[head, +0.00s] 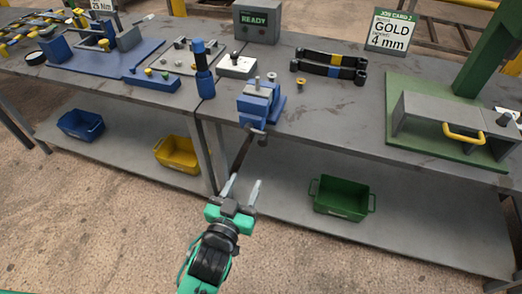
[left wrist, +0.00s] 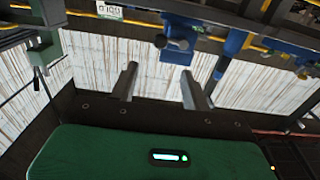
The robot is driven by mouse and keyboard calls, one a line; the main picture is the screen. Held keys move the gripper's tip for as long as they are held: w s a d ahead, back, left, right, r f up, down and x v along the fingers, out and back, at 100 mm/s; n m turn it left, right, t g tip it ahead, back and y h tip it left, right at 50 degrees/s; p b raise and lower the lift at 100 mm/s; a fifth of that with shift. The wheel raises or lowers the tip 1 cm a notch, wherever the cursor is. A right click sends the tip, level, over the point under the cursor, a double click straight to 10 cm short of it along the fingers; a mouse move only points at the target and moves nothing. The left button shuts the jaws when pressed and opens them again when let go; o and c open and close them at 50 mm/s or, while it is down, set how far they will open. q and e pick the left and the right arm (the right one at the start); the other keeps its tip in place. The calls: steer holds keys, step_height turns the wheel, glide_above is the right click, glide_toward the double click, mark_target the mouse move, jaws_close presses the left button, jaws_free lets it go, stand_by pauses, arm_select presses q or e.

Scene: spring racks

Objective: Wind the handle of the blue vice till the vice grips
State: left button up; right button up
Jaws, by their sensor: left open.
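A blue body that looks like the vice (left wrist: 182,38) is beyond the fingertips there. My right gripper is in neither view.
A gold-topped bolt (head: 300,82) stands right of the vice, and a dark blue bottle-like tool (head: 203,75) to its left. A green-based fixture (head: 432,128) is at right. Blue (head: 81,124), yellow (head: 177,154) and green bins (head: 341,197) sit on the lower shelf.

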mark_target(262, 145)
arm_select(q)
steer(key=p+x, duration=0.1)
steer(key=x, duration=1.1)
steer(key=shift+w+p, duration=0.3)
steer(key=shift+w+d+f, duration=0.1)
steer(key=shift+w+d, duration=0.1)
steer(key=shift+w, duration=0.3)
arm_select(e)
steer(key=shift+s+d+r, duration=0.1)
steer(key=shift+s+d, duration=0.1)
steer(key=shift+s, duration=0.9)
arm_select(q)
steer(key=c, duration=1)
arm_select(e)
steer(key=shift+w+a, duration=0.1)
arm_select(q)
steer(key=shift+f, duration=0.1)
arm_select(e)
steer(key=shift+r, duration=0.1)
